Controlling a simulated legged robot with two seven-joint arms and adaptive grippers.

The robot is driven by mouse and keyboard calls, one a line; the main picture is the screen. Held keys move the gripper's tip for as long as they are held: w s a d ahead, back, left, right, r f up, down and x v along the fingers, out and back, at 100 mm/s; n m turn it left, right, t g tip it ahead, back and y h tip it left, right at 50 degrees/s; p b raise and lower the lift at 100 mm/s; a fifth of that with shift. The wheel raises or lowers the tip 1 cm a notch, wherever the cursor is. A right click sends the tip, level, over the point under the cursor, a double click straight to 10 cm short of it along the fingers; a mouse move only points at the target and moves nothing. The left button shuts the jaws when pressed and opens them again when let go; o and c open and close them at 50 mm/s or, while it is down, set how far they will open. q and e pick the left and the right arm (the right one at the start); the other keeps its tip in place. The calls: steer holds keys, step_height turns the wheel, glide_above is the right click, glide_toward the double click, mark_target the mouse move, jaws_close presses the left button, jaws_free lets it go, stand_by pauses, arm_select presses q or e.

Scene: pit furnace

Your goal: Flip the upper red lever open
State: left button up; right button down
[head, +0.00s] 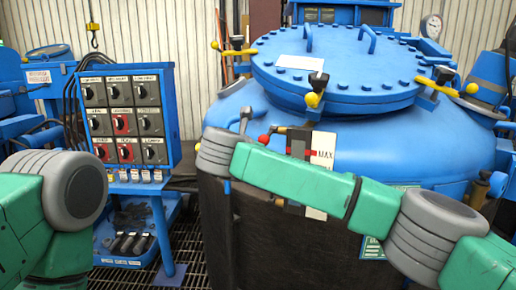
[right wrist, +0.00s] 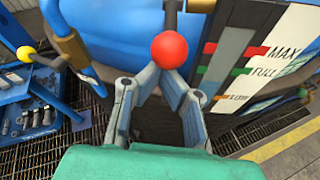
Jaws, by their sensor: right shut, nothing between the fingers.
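The upper red lever shows in the right wrist view as a round red knob (right wrist: 169,50) on a grey stem, beside the level gauge. In the head view the red knob (head: 264,139) sits left of the gauge, just above my right forearm. My right gripper (right wrist: 161,80) is shut and empty. Its fingertips are just below the knob in the right wrist picture; I cannot tell whether they touch it. In the head view my forearm crosses in front of the furnace, and the right fingers cannot be made out clearly. My left gripper is out of view.
The blue furnace (head: 410,133) with its bolted lid fills the middle right. The gauge plate (right wrist: 270,58) stands right of the knob. A control box (head: 124,112) with several dials is at left. A yellow-ended handle (right wrist: 25,54) sticks out left. Metal grating covers the floor.

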steer(key=shift+s+r, duration=0.1)
steer(key=shift+r, duration=0.55)
steer(key=shift+r+p, duration=0.15)
steer(key=shift+p, duration=0.15)
